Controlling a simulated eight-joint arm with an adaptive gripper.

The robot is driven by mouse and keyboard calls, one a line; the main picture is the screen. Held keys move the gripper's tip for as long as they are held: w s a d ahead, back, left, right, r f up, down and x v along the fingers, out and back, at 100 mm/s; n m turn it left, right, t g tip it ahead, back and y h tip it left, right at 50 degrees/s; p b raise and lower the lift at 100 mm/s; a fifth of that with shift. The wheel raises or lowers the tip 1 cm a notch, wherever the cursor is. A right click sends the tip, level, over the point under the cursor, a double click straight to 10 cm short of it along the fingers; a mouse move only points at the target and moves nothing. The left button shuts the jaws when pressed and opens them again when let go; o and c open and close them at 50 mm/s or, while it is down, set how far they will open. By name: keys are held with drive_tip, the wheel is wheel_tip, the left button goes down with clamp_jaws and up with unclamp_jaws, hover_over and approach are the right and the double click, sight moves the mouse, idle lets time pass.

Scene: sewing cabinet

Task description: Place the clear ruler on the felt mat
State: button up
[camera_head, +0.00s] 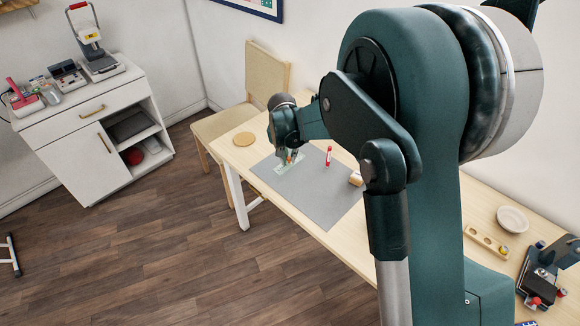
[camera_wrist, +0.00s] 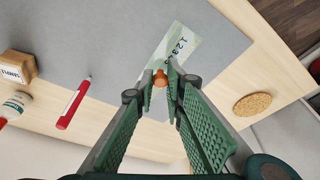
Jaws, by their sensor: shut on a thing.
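The clear ruler (camera_wrist: 180,42) is a pale green, see-through strip with printed numbers. In the head view the ruler (camera_head: 277,172) shows at the far left part of the grey felt mat (camera_head: 325,190), partly hidden by my arm. The mat (camera_wrist: 90,35) also fills much of the wrist view. My gripper (camera_wrist: 163,76) is shut on the ruler's small orange knob, which shows between the fingertips. In the head view my gripper (camera_head: 290,156) is low over the mat. I cannot tell whether the ruler touches the mat.
A red marker (camera_wrist: 73,103) and a wooden stamp (camera_wrist: 17,66) are by the mat's right part, with a small bottle (camera_wrist: 13,107) close by. A cork coaster (camera_head: 244,139) lies beyond the mat, near a chair (camera_head: 264,75). The mat's front part is clear.

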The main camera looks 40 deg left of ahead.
sight(289, 164)
drive_tip(key=shift+f, duration=0.4)
drive_tip(key=shift+f+b, duration=0.35)
drive_tip(key=shift+f, duration=1.5)
drive_tip(key=shift+f, duration=0.15)
drive_tip(key=o, duration=0.8)
drive_tip(key=shift+o, duration=0.2)
drive_tip(key=p+v, duration=0.1)
drive_tip(key=v, duration=1.1)
drive_tip(key=shift+p, duration=0.4)
drive_tip(key=shift+w+r, duration=0.1)
drive_tip(key=shift+r, duration=0.15)
